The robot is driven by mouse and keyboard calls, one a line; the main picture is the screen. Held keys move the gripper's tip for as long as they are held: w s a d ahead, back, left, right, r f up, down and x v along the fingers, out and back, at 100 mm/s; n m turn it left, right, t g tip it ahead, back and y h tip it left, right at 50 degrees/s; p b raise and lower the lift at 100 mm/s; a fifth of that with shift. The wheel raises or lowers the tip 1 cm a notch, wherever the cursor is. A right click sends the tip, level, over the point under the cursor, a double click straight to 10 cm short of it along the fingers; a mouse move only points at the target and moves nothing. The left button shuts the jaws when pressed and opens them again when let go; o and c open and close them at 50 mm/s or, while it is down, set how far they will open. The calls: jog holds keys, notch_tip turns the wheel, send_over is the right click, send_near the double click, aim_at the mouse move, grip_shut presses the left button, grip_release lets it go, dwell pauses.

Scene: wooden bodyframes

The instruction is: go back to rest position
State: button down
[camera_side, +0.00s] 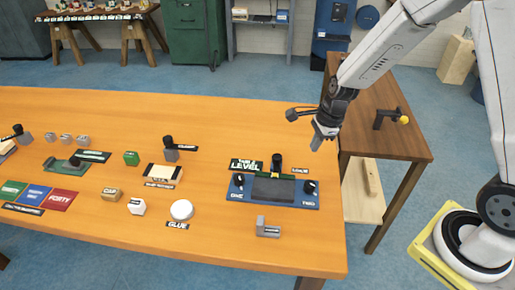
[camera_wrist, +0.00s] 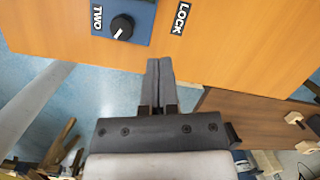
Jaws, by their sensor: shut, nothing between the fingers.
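My gripper (camera_side: 319,140) hangs in the air over the right end of the orange wooden table (camera_side: 318,230), to the right of the blue panel. In the wrist view the gripper (camera_wrist: 159,68) has its two dark fingers pressed together with nothing between them. Its tips show against the table's edge, below the LOCK label (camera_wrist: 181,18) and the knob marked TWO (camera_wrist: 122,27).
A blue panel (camera_side: 300,203) with knobs stands left of my gripper. A grey L-shaped block (camera_side: 267,229), a white disc (camera_side: 181,210) and several labelled blocks lie further left.

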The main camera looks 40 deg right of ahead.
jog(key=s+a+r+n+h, duration=0.1)
jog(key=s+r+n, duration=0.2)
jog(key=s+n, duration=0.3)
jog(key=s+a+r+n, duration=0.1)
jog(key=s+r+n, duration=0.2)
jog(key=n, duration=1.3)
jog(key=s, duration=0.3)
jog(key=shift+n+t+h, duration=0.3)
jog(key=shift+t+h, duration=0.1)
jog(key=c, duration=1.1)
grip_release()
jog(key=shift+c, duration=0.2)
jog(key=o, duration=0.7)
jog(key=shift+w+r, duration=0.1)
jog(key=shift+w, duration=0.2)
jog(key=shift+o, duration=0.9)
jog(key=shift+w, duration=0.35)
jog(key=w+f, duration=0.2)
jog(key=w, duration=0.4)
jog(key=w+a+f+g, duration=0.1)
jog(key=w+f, duration=0.1)
jog(key=w, duration=0.5)
jog(key=w+a+f+n+g, duration=0.1)
jog(key=w+f, duration=0.2)
jog(key=w, duration=0.3)
jog(key=shift+w+a, duration=0.15)
jog(key=shift+w, duration=0.05)
jog(key=shift+w+a+f+g, duration=0.1)
jog(key=shift+w+f+g, duration=0.2)
jog(key=shift+w+f, duration=0.25)
